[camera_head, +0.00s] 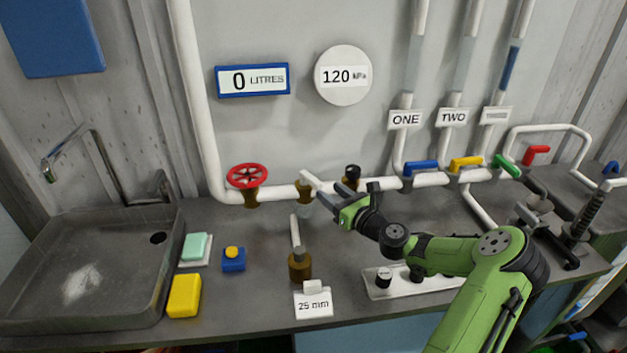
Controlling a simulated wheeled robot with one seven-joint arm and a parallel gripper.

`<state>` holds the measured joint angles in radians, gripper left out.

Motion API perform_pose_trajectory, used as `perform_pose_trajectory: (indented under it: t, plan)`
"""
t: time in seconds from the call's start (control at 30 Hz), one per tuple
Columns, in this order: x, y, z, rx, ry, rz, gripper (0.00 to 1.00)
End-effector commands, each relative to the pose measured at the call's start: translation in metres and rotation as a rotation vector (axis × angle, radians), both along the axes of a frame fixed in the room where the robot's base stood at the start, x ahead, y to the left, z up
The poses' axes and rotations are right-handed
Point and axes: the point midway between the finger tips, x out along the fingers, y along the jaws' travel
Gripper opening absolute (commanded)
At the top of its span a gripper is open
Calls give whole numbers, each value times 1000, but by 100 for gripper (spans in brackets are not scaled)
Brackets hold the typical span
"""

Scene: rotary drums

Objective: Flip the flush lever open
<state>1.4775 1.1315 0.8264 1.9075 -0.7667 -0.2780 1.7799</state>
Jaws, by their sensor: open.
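No label that I can read says flush, so I cannot tell for certain which lever is the flush lever. Coloured levers sit along the white pipe: blue (421,167), yellow (466,162), green (506,166) and red (536,154). A pale bar (310,179) shows by a brass valve (304,192) further left; whether it is a lever or a finger of mine is unclear. My gripper (331,199) is open, in front of the pipe, beside that brass valve and left of the coloured levers. Contact cannot be made out.
A red handwheel (246,176) and a black knob (352,171) stand on the pipe. A brass fitting (299,266) stands behind a 25 mm card (313,303).

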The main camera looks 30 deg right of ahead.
Motion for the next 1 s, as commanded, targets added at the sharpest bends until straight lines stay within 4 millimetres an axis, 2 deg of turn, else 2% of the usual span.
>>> perform_pose_trajectory:
  t: [0.1,0.3,0.43,0.67,1.0]
  plan:
    - [31,3,1,-2,-4,1,49]
    - [69,5,0,-2,-1,1,49]
    - [79,5,0,0,0,0,49]
    - [80,5,0,0,1,0,49]
    - [79,5,0,-1,1,0,0]
